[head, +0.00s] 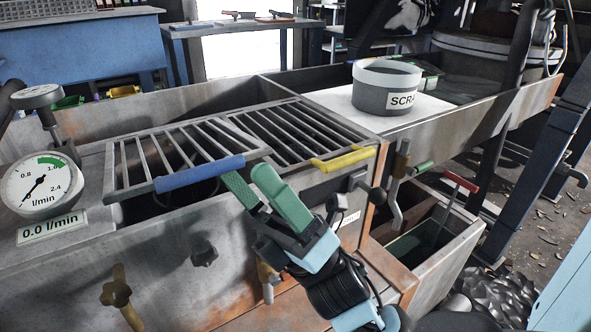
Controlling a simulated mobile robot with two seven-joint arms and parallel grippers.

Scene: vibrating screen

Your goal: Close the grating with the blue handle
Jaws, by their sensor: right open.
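The grating (158,154) with the blue handle (199,173) is at the left of the metal trough in the head view. It looks slightly raised at its handle edge, with a dark opening visible below the handle. My right gripper (248,178) is just right of the blue handle's right end, with its green fingers apart and nothing between them. Whether a finger touches the handle or grating edge cannot be told. My left gripper is not in view.
A second grating (288,130) with a yellow handle (343,159) lies flat beside it on the right. A flow gauge (40,186) stands at the left. A grey scrap bin (387,89) stands behind. Valve knobs (116,293) and levers (400,180) stick out from the front.

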